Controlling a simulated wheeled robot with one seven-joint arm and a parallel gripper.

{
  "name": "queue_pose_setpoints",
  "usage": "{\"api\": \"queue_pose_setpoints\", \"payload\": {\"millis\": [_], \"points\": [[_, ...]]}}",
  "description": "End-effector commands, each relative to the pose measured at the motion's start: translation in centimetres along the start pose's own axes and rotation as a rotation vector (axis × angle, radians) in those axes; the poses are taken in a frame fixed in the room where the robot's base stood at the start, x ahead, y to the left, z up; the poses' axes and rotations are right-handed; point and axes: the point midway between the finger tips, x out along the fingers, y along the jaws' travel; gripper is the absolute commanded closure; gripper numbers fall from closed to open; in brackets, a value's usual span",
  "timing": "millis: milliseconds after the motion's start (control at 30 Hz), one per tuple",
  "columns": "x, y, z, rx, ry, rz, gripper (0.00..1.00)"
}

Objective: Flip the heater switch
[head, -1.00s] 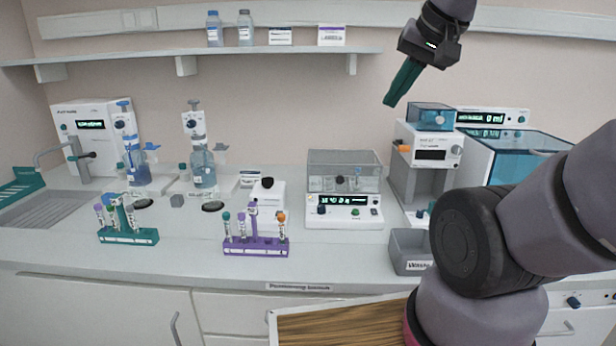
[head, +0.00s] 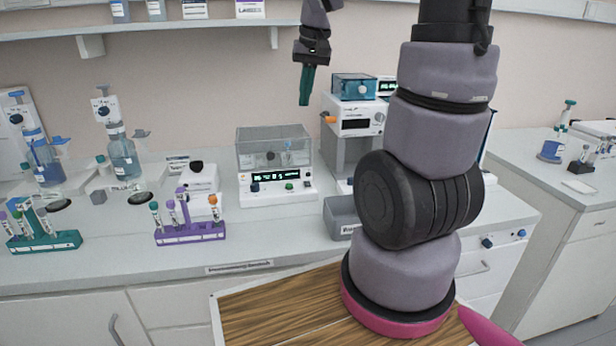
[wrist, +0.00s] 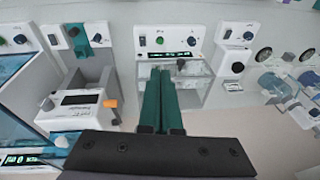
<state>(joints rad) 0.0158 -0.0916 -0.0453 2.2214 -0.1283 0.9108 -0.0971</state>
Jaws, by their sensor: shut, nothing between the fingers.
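No part in view is labelled legibly as a heater switch, so I cannot tell which one it is. A white device with a clear lid (head: 273,150) stands on the bench, with a lit display, a blue knob (head: 254,187) and a green knob (head: 289,186) on its front. It also shows in the wrist view (wrist: 178,42), beyond my fingers. A taller white device (head: 352,122) with an orange peg (head: 328,119) stands to its right. My gripper (head: 304,102) points down in the air above the bench, its teal fingers (wrist: 161,75) shut and empty, apart from everything.
A purple tube rack (head: 190,234) and a teal tube rack (head: 45,243) stand at the front left. A grey bin (head: 341,216) is right of the lidded device. A shelf (head: 200,27) runs along the wall. My arm hides part of the right-hand devices.

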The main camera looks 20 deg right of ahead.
Motion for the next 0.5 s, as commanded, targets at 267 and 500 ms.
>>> {"api": "queue_pose_setpoints", "payload": {"millis": [267,500], "points": [[7.1,1.5,-3.3,-0.037,-0.124,0.071,1.00],[11.7,2.7,-4.6,-0.064,-0.196,0.111,1.00]]}}
